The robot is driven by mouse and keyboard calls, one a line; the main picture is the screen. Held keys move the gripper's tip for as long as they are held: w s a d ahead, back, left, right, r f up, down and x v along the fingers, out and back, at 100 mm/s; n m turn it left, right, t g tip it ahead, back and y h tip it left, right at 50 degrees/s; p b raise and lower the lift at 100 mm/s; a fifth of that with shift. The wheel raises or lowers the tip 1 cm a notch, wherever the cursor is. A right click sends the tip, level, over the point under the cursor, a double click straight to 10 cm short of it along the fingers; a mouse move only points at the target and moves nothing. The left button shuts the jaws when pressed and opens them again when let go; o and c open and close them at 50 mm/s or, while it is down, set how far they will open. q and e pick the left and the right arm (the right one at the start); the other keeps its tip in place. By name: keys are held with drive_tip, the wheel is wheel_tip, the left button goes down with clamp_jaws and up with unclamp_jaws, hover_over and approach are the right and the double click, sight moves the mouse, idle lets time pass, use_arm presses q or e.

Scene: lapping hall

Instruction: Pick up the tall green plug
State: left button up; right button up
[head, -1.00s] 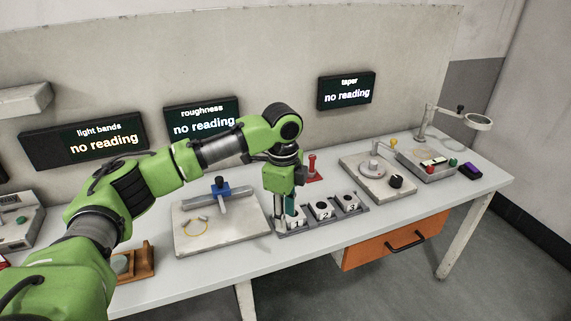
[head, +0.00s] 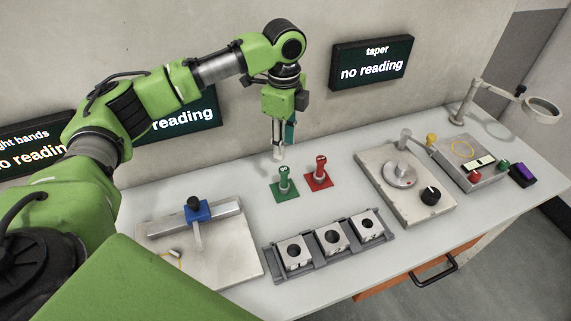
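The green plug (head: 284,184) stands upright on a square green base on the bench, left of a similar red plug (head: 319,174). My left gripper (head: 279,151) points down, with its fingertips just above and behind the green plug in the picture. The tips look apart from the plug, though depth is hard to judge. A pale finger and a dark teal part show at the gripper; I cannot tell its opening or whether it holds anything. My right gripper is not in view.
A grey rack (head: 329,246) with three holed blocks stands in front of the plugs. A plate with a blue clamp (head: 198,211) lies left, a dial fixture (head: 401,176) right. A magnifier (head: 543,108) stands at the far right. Bare bench surrounds the plugs.

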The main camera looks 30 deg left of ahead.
use_arm(q)
hover_over(284, 169)
wheel_tip(284, 169, down, 4)
drive_tip(key=shift+s+a+f+p, duration=0.1)
drive_tip(key=shift+s+f+p, duration=0.05)
drive_tip(key=shift+f+p, duration=0.15)
wheel_tip(284, 169, down, 4)
drive_tip(key=shift+r, duration=0.1)
drive_tip(key=shift+f+p, duration=0.3)
drive_tip(key=shift+p, duration=0.05)
wheel_tip(284, 169, down, 4)
drive_tip(key=shift+r+p, duration=0.2)
drive_tip(key=shift+p, duration=0.35)
drive_tip(key=shift+f, duration=0.5)
clamp_jaws()
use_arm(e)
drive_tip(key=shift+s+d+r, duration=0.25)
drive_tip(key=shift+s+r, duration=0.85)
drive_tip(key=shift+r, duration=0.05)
